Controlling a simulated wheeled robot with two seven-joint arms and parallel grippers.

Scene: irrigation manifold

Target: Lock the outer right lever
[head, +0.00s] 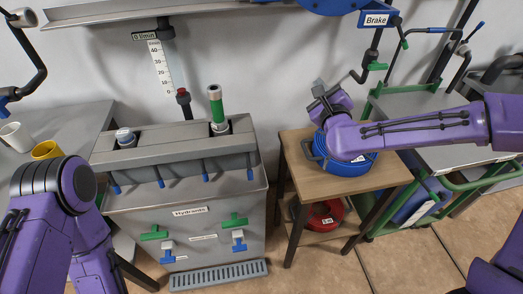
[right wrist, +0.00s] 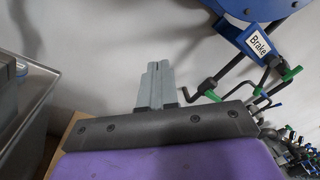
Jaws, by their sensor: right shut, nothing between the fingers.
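A grey manifold block (head: 175,147) stands on the cabinet top, with several dark levers with blue tips hanging along its front. The rightmost of these levers (head: 249,172) hangs down at the block's right end. Below, the cabinet front labelled "Hydrants" (head: 190,211) carries a left green-and-blue valve handle (head: 154,235) and a right one (head: 234,221). Which one is the outer right lever I cannot tell for sure. My right gripper (head: 318,88) is shut and empty, above the small table and right of the manifold; its fingers also show in the right wrist view (right wrist: 158,68). My left gripper is out of view.
A small wooden table (head: 298,150) holds a blue coil (head: 347,168), with a red coil (head: 322,214) below. A blue reel labelled "Brake" (head: 376,20) with a green-gripped crank (head: 376,67) hangs above. White and yellow cups (head: 47,149) stand left. A green-framed cart (head: 408,104) stands right.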

